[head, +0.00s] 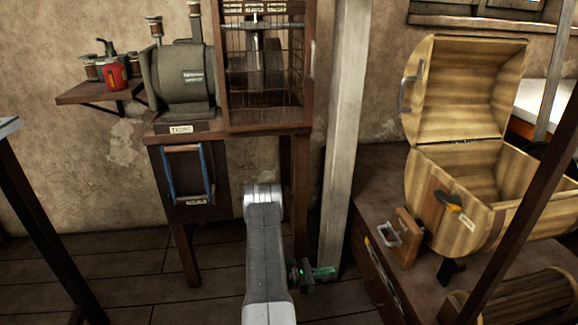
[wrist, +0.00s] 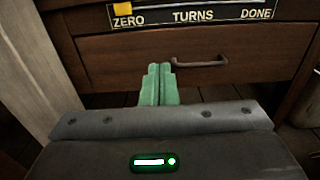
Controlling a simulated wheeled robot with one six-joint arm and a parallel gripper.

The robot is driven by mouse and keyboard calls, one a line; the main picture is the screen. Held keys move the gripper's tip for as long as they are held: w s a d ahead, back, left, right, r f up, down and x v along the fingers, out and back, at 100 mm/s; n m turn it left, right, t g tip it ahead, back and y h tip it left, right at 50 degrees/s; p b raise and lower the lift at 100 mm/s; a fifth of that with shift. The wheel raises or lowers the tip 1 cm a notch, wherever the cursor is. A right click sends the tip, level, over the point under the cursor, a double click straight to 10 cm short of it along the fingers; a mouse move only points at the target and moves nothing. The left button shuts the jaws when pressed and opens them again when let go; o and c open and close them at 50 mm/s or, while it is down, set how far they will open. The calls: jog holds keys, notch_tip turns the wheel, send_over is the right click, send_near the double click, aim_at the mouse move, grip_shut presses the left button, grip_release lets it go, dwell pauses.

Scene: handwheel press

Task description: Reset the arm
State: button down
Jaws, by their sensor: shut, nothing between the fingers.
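My gripper (head: 325,273) hangs low in the head view, just right of my grey arm, near the foot of a pale post. In the wrist view its two green fingers (wrist: 160,70) are pressed together with nothing between them. They point toward a wooden drawer front with a dark bar handle (wrist: 199,62); they appear apart from it. Above the drawer is a scale strip (wrist: 193,14) reading ZERO, TURNS, DONE. A yellow marker (wrist: 122,8) sits at the ZERO end.
The pale post (head: 343,130) stands close behind my gripper. An open wooden chest (head: 470,195) sits on a bench at right. A grey motor-like machine (head: 183,78) and a caged cabinet (head: 264,117) stand on a table at back left. A shelf (head: 98,92) holds a red can. Floor at left is clear.

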jog(key=shift+d, duration=0.1)
jog(key=b, duration=0.2)
send_near(373, 264)
jog(key=d, duration=0.5)
jog(key=shift+w+d+f, duration=0.1)
jog(key=shift+f, duration=0.05)
jog(key=shift+w+d, duration=0.1)
jog(key=shift+d, duration=0.6)
